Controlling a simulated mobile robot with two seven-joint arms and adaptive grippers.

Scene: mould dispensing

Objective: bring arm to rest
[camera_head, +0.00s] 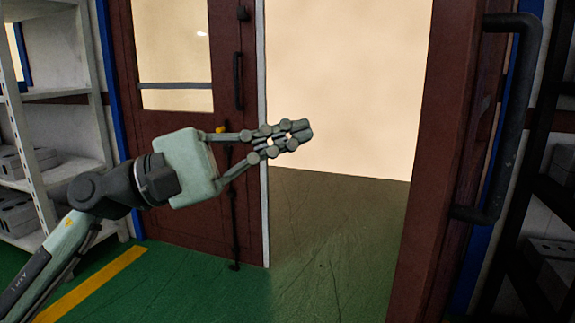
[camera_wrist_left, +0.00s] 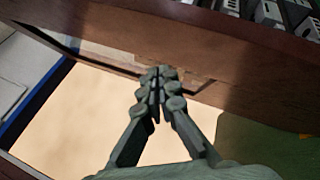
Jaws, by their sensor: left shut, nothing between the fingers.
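My left gripper (camera_head: 303,131) is raised in the middle of the head view, its arm coming in from the lower left. Its fingers are together with nothing between them. My right gripper is in neither view.
A brown door leaf (camera_head: 178,125) with a glass pane stands at left. Another brown door leaf (camera_head: 437,150) with a big dark handle (camera_head: 507,120) stands at right. The gap between them is open. White shelving (camera_head: 65,95) with grey boxes stands at far left.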

